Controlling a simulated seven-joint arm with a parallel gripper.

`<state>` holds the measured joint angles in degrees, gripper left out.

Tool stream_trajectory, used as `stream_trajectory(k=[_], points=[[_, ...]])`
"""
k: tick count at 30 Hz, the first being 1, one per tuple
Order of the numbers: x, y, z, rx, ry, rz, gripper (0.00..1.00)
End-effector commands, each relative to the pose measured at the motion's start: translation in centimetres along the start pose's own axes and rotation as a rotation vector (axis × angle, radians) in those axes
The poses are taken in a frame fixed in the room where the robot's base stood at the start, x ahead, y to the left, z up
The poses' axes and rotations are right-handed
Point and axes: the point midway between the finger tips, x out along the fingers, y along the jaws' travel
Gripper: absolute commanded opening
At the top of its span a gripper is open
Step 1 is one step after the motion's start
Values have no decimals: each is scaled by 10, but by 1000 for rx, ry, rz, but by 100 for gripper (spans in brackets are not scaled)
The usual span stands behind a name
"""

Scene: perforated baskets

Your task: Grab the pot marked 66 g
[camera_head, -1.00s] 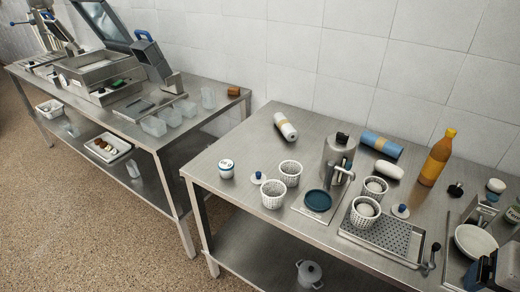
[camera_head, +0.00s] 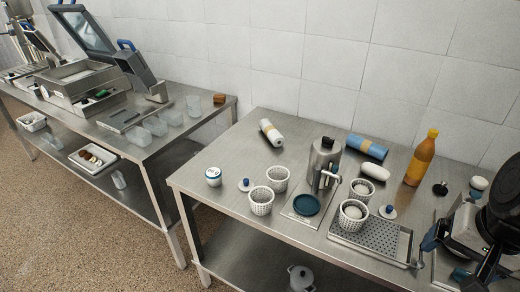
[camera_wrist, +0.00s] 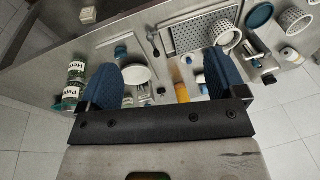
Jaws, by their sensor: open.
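A small white pot with a blue band and dark marking (camera_head: 213,176) stands upright at the left of the near steel table in the head view. Its marking is too small to read. Another small white-topped item (camera_head: 478,184) stands at the far right, partly behind my arm; I cannot tell whether it carries a mark. My gripper (camera_head: 447,257) is at the right front of the table, far from the banded pot. In the wrist view my gripper (camera_wrist: 162,62) has its two blue fingers wide apart with nothing held between them.
White perforated baskets (camera_head: 261,202), a steel dispenser (camera_head: 324,160) and a perforated tray (camera_head: 370,237) fill the middle. An orange bottle (camera_head: 421,160) stands tall at the back. Labelled jars (camera_wrist: 72,92) show in the wrist view. The table's left front is clear.

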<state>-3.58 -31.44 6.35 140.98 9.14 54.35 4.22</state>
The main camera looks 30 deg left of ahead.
Motion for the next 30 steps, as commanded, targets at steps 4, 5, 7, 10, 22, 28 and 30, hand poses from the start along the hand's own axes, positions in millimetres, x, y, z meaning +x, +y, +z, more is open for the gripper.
stream_trajectory(k=[4,5,7,10,22,28,30], points=[[14,-39,-23,61,-64,-91,90],[17,-46,-27,74,-77,-108,90],[23,-66,-37,108,-109,-149,90],[34,-93,-50,158,-156,-204,90],[82,-211,-92,368,-367,-383,90],[111,-273,-106,483,-482,-449,90],[123,-295,-109,524,-523,-468,90]])
